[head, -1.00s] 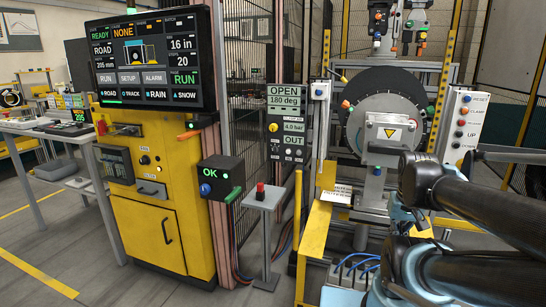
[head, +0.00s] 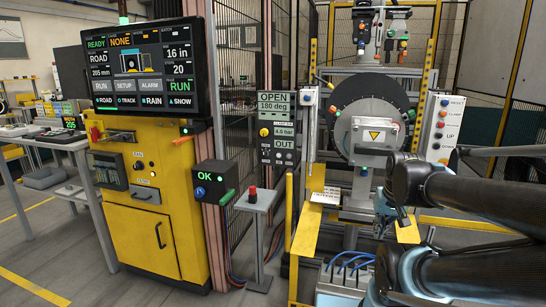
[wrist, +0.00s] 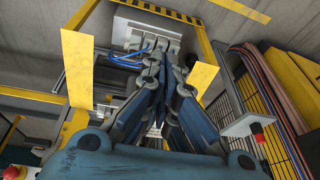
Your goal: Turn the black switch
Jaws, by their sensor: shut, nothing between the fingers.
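A small black knob (head: 139,166) on a pale plate shows on the front of the yellow cabinet (head: 150,232) at left in the head view. It looks like the black switch, but it is too small to read its setting. It does not show clearly in the wrist view. My gripper (wrist: 163,60) is shut and empty in the wrist view, its dark blue fingers close together. In the head view my arm reaches in from the right, well away from the cabinet, and the fingertips cannot be made out there.
A black box marked OK with a blue knob (head: 200,191) sticks out from the cabinet's right side. A grey stand with a red button (head: 252,194) is beside it. The tyre machine (head: 374,134) with yellow frame is near my arm. Floor before the cabinet is clear.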

